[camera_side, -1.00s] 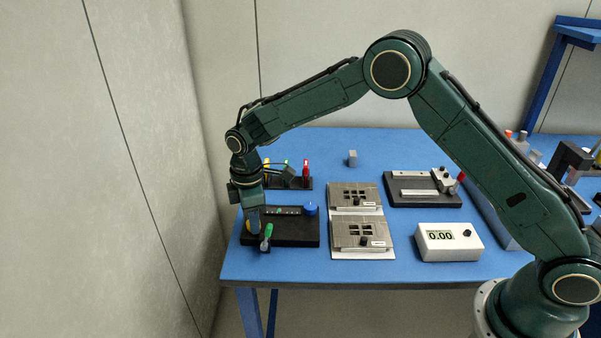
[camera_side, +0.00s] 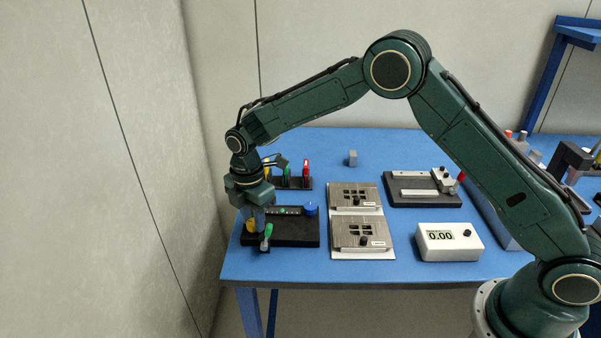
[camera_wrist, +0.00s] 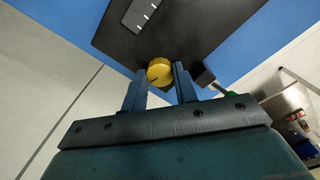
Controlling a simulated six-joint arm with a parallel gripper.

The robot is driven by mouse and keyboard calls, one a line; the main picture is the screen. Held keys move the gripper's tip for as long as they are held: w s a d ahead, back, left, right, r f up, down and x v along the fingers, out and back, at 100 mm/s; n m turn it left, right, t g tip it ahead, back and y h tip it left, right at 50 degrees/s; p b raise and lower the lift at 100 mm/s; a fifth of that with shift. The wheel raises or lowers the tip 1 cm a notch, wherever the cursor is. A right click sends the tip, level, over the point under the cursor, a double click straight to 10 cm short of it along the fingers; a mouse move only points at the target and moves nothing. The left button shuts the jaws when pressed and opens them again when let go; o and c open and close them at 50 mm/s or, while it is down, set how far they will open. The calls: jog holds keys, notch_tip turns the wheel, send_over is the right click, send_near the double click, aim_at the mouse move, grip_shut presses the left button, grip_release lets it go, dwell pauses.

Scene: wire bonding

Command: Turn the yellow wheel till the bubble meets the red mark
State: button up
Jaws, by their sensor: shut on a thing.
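The yellow wheel (camera_wrist: 160,72) sits at the corner of a black base plate, with a dark line across its top. My gripper (camera_wrist: 160,80) is shut on the wheel, one finger on each side. In the side view my gripper (camera_side: 256,222) points down at the plate's left end, and a bit of the yellow wheel (camera_side: 250,226) shows beside it. The black base plate (camera_side: 298,240) also carries a level strip (camera_side: 282,210) with a green spot, and a blue knob (camera_side: 310,209) at its right end. The bubble and red mark are too small to tell apart.
A green-handled tool (camera_side: 267,236) stands at the plate's front, close to my fingers. Metal fixtures (camera_side: 360,236) lie to the right, with a white meter (camera_side: 448,241) reading 0.00 beyond. A rack with coloured handles (camera_side: 292,182) stands behind.

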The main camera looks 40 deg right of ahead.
aim_at(253, 222)
jog(key=o, duration=1)
jog(key=shift+c, duration=0.2)
jog(key=shift+r, duration=0.1)
notch_tip(253, 222, up, 14)
dwell(0.4)
